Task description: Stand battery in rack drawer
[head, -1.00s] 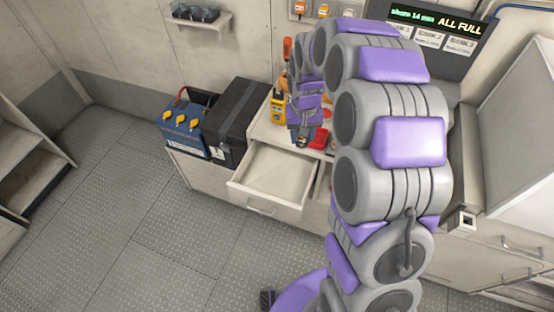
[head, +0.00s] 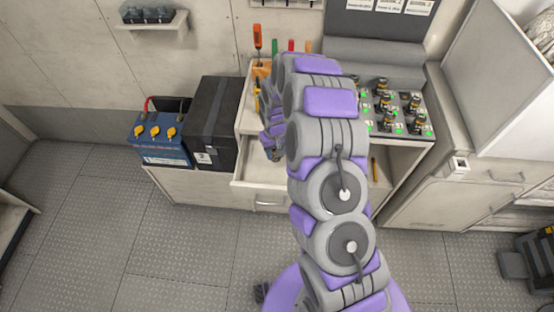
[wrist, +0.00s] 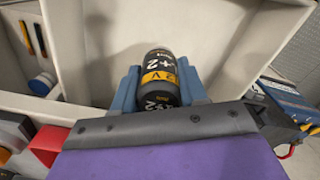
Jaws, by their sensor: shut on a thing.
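A black cylindrical battery (wrist: 160,75) with a yellow band and white lettering is between the blue fingers of my gripper (wrist: 158,88) in the wrist view. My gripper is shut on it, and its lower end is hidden. In the head view my gripper (head: 273,148) hangs over the right part of the pulled-out drawer (head: 250,190). The pale drawer interior (wrist: 225,35) shows behind the battery in the wrist view and looks empty where visible. I cannot tell whether the battery touches the drawer floor. My arm hides much of the drawer in the head view.
A blue battery box (head: 162,140) and a black case (head: 212,120) stand left of the drawer. A charger with several batteries (head: 400,108) is at right. A compartment with small tools (wrist: 35,38) adjoins the drawer. The floor in front is clear.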

